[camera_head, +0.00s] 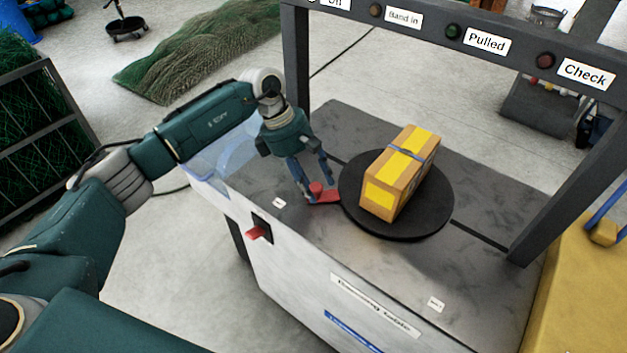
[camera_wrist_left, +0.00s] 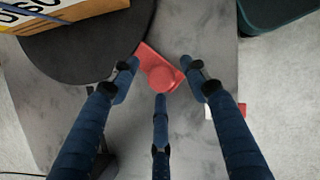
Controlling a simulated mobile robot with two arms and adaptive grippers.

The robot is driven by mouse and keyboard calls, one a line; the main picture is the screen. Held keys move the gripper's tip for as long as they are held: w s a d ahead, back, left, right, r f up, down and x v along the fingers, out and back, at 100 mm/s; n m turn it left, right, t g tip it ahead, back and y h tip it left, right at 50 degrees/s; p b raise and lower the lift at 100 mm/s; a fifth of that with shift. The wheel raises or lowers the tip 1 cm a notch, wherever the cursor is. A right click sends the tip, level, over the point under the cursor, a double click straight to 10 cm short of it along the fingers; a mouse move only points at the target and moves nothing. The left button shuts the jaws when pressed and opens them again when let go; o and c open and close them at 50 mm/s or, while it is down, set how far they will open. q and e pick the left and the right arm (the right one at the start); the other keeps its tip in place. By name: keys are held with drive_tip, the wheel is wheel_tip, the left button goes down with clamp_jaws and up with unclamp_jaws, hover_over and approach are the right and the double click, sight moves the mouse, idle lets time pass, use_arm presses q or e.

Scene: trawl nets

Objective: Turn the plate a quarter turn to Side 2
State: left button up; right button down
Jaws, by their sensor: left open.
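The plate (camera_head: 433,222) is a round black turntable set on the grey machine top. A yellow and tan box (camera_head: 400,172) with a blue band around it sits on the plate. A red handle (camera_head: 327,196) with a round knob sticks out from the plate's left edge; it also shows in the left wrist view (camera_wrist_left: 160,76). My left gripper (camera_head: 313,192) is open above the handle, its blue fingers spread around the knob; whether they touch it is not clear. In the left wrist view the plate (camera_wrist_left: 90,60) is at the upper left. My right gripper is out of view.
A dark frame with the label "Pulled" (camera_head: 487,41) and several lamps spans the machine. A red switch (camera_head: 258,232) is on the machine's front left. Small white labels lie on the top, one (camera_head: 436,304) near the front right. A green net pile (camera_head: 200,55) lies behind.

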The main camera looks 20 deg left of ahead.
use_arm(q)
clamp_jaws()
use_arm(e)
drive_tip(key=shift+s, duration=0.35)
use_arm(q)
drive_tip(key=shift+s, duration=0.15)
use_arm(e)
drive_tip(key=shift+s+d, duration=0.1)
